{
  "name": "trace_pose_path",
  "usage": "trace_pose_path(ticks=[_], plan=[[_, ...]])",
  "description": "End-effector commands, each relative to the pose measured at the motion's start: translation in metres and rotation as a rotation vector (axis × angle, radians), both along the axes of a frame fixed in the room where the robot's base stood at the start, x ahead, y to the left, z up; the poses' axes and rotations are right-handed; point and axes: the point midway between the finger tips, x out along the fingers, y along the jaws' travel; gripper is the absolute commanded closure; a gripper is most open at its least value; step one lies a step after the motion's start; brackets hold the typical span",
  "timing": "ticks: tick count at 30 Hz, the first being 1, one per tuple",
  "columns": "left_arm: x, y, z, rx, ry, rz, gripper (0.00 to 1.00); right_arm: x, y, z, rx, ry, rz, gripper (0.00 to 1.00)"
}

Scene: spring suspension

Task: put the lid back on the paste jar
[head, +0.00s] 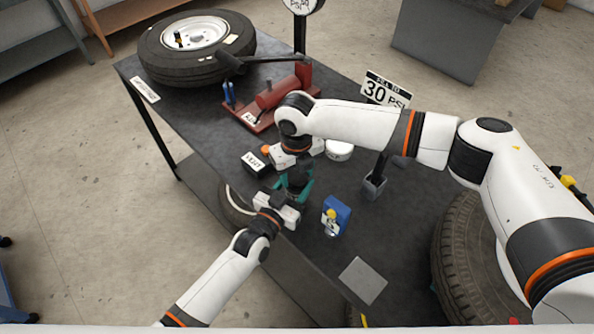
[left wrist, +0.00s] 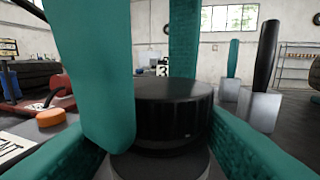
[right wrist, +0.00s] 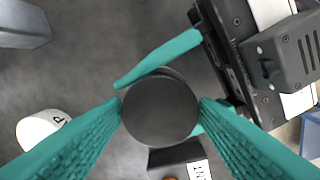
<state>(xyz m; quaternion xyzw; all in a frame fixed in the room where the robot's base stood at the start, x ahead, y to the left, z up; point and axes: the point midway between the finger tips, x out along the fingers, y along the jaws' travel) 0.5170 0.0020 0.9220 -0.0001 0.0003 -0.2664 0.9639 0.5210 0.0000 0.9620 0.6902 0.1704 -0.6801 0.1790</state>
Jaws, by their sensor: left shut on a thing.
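The black ribbed lid (left wrist: 172,105) sits level at the top of the jar, and its round top (right wrist: 160,112) faces the right wrist camera. The grey jar body (left wrist: 165,165) shows only in part below it. Whether the lid is fully seated cannot be told. My left gripper (head: 293,187) is shut on the jar from the side. My right gripper (right wrist: 160,102) points straight down from above, with one teal finger on each side of the lid, at its edge. Whether these fingers press on the lid is unclear. In the head view, the grippers hide most of the jar.
A black labelled box (head: 253,163) and orange disc (head: 265,149) stand left of the grippers. A white tub (head: 340,151) is to the right, a blue box (head: 336,215) nearer. A red pump (head: 272,98) and wheel (head: 197,45) fill the far end. A grey plate (head: 363,280) lies near.

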Motion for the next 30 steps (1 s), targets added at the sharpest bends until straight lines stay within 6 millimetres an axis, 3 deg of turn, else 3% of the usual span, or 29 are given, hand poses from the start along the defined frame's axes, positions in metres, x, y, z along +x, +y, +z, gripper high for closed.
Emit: trace_pose_path(ticks=[3, 11, 21, 30], plan=[[0.0, 0.0, 0.001, -0.001, -0.001, 0.0, 1.0, 0.0, 0.0, 0.0, 0.0, 0.0, 0.001, 0.32], [0.0, -0.001, 0.001, -0.001, -0.002, -0.002, 1.0, 0.0, 0.001, 0.003, 0.004, -0.001, 0.003, 0.32], [0.0, -0.001, 0.001, -0.001, -0.002, -0.001, 1.0, 0.0, 0.001, 0.042, 0.002, -0.002, 0.003, 0.32], [0.0, 0.0, 0.001, -0.001, -0.002, 0.0, 1.0, -0.001, 0.0, 0.045, 0.0, 0.0, 0.003, 0.35]])
